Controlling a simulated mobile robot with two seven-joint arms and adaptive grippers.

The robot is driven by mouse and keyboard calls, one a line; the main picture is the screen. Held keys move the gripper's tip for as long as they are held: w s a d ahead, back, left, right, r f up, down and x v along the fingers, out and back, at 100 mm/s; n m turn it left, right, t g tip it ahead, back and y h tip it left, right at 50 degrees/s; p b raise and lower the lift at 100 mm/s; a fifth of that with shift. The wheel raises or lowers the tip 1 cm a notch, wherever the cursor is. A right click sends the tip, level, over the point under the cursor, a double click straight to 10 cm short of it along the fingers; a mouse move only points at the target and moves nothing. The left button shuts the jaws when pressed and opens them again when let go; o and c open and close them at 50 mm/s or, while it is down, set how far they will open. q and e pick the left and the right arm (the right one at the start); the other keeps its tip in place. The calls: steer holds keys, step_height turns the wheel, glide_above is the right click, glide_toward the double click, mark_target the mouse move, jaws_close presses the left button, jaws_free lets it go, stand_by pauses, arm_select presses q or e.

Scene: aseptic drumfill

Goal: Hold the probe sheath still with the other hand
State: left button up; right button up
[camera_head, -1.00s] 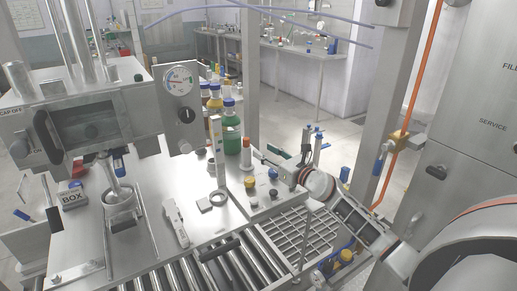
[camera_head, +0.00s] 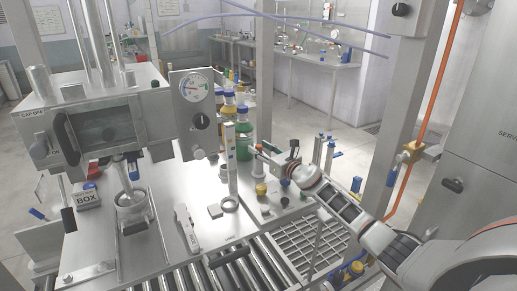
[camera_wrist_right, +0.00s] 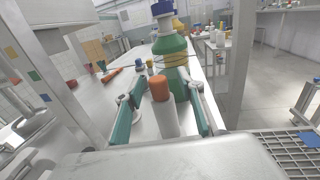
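The probe sheath, which I take to be a white cylinder with an orange cap (camera_wrist_right: 164,115), stands upright between the fingers of my right gripper (camera_wrist_right: 163,112) in the right wrist view. The gripper is open, with a teal-padded finger on each side and a gap visible beside the cylinder. In the head view my right gripper (camera_head: 268,156) reaches in from the right at the table's right side, and the cylinder is mostly hidden behind it. My left gripper is in neither view.
Small capped items (camera_head: 262,189) sit in front. A grid rack (camera_head: 305,240) and rollers (camera_head: 240,270) lie nearer. A gauge machine (camera_head: 100,130) fills the left.

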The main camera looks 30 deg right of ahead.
steer(key=shift+w+a, duration=0.2)
steer(key=shift+w, duration=0.25)
jaws_close()
steer(key=shift+c, duration=0.2)
jaws_free()
